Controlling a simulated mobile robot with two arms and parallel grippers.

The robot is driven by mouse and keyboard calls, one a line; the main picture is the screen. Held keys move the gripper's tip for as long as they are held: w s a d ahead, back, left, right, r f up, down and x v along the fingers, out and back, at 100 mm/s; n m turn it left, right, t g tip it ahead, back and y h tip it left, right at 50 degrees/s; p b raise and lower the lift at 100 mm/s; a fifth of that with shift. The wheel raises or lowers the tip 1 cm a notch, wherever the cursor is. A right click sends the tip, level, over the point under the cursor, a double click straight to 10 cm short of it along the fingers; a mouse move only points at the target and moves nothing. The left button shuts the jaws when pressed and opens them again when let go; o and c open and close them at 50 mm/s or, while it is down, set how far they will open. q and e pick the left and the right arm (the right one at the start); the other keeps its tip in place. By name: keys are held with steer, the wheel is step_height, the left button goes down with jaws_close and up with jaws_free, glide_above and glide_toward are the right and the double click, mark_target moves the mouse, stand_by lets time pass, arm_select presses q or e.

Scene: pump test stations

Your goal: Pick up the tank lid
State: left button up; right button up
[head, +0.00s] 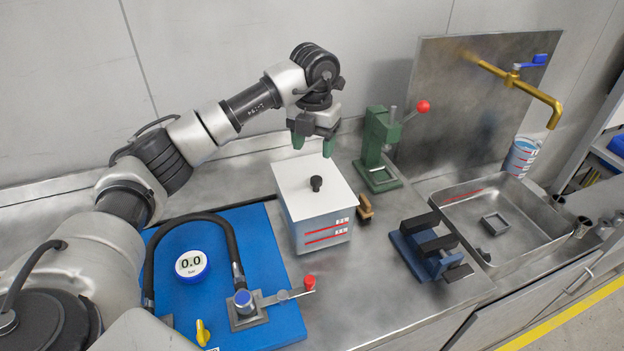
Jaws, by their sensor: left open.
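The tank lid (299,190) is a flat white square plate with a black knob (316,183) in its middle. It lies on top of the tank (325,232), a pale box with red lines and small labels on its front. My left gripper (312,146) is open and empty, with green fingertips pointing down. It hangs above and behind the lid's far edge, apart from the knob. My right gripper is not in the head view.
A green press (379,150) with a red knob stands right of the tank. A small brown object (365,207) lies beside the tank. A blue vise (428,245) and a sink (500,215) are further right. A blue board (262,240) with a gauge (191,265) and hose lies left.

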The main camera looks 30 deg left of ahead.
mark_target(317, 178)
arm_select(q)
step_height(317, 178, down, 4)
steer(key=shift+d+f+p, duration=0.1)
steer(key=shift+f+p, duration=0.1)
steer(key=shift+p, duration=0.2)
steer(key=f, duration=0.1)
steer(key=f+p, duration=0.1)
steer(key=f, duration=0.1)
steer(key=f+p, duration=0.1)
steer(key=f, duration=0.1)
steer(key=shift+s+d, duration=0.2)
steer(key=shift+d, duration=0.2)
steer(key=shift+f, duration=0.15)
steer(key=c, duration=1)
